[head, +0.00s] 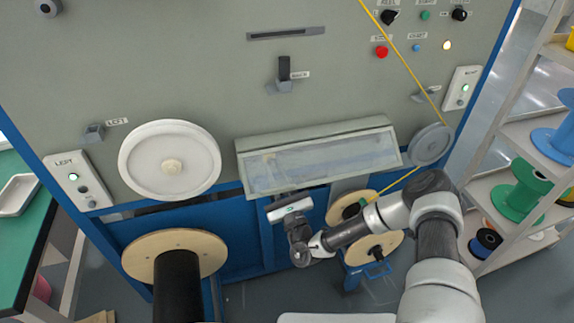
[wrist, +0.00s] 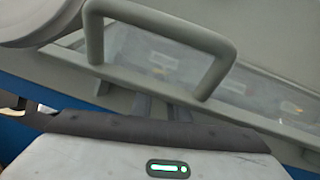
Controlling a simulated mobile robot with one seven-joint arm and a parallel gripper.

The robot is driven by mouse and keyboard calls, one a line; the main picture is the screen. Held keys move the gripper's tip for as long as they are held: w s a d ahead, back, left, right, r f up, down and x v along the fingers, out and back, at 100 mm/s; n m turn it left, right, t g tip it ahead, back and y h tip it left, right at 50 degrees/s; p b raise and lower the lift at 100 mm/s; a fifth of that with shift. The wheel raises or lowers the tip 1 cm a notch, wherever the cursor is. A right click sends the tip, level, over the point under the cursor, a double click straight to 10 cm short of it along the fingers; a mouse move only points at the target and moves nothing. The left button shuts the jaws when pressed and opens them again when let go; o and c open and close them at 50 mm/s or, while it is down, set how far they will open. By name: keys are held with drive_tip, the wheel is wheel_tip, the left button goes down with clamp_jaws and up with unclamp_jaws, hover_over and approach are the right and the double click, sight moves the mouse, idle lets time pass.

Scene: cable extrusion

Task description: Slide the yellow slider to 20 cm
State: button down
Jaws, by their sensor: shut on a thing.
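My gripper (head: 287,197) is at the lower edge of a clear-windowed cover (head: 384,127) on the grey machine front. In the wrist view, the cover's grey loop handle (wrist: 160,27) stands close in front of my gripper (wrist: 160,108). The fingers reach toward the cover frame below the loop, and I take them to be shut on the handle; the exact contact is unclear. The inside of the cover is dim behind the glass. I cannot make out a yellow slider or a scale in either view.
A white wheel (head: 201,159) is left of the cover and a grey wheel (head: 431,145) right of it. A yellow cable (head: 402,62) runs down to the grey wheel. Wooden spools (head: 137,256) stand low. A shelf (head: 512,133) with coloured spools is at right.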

drive_tip(key=shift+s+a+f, duration=0.1)
drive_tip(key=shift+a, duration=0.1)
drive_tip(key=c, duration=1.7)
unclamp_jaws()
drive_tip(key=v, duration=1.7)
drive_tip(key=shift+s, duration=0.2)
drive_tip(key=shift+d, duration=0.1)
